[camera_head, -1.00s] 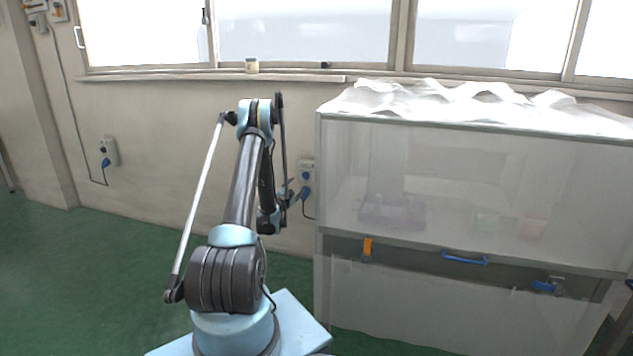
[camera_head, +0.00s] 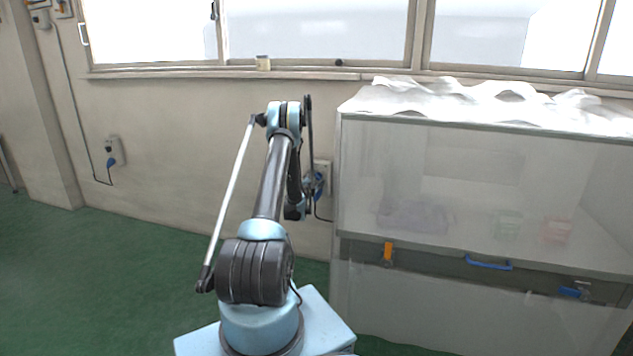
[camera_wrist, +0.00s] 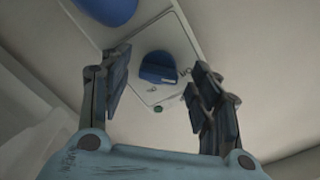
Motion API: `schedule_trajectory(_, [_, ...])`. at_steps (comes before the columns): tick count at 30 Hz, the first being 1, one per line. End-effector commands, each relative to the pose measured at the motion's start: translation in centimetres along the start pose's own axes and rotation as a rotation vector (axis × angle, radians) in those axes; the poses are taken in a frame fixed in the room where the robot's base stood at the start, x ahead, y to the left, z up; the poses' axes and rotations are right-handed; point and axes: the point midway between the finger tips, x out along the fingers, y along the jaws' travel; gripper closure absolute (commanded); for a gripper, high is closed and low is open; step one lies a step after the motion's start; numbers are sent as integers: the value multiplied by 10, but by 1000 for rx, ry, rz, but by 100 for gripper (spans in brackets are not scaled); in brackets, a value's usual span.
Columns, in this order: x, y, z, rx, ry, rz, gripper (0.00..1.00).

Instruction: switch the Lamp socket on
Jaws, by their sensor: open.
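A pale wall socket box (camera_head: 325,170) with a blue plug is on the wall just left of the glass cabinet. My gripper (camera_head: 314,184) is in front of it and partly hides it. In the wrist view, my gripper (camera_wrist: 160,95) is open, with a finger on each side of the socket's pale face (camera_wrist: 148,40). A dark blue rotary switch (camera_wrist: 157,68) sits on that face between the fingers, with nothing gripped. A small green spot (camera_wrist: 158,109) is near the face's edge. A larger blue plug (camera_wrist: 105,8) is at the top left. I cannot read a label on the socket.
A second wall socket (camera_head: 115,150) with a blue plug and hanging cable is at the left. A glass cabinet (camera_head: 440,240) with an orange handle and blue handles stands close on the right. Green floor (camera_head: 90,280) is clear at the left.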

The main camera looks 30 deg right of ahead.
Motion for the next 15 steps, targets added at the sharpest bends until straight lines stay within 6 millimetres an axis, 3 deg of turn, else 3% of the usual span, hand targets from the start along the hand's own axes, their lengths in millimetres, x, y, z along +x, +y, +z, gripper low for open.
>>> schedule_trajectory(13, [9, 8, -8, 0, 5, 5, 43])
schedule_trajectory(15, [10, 8, -8, 0, 6, 6, 59])
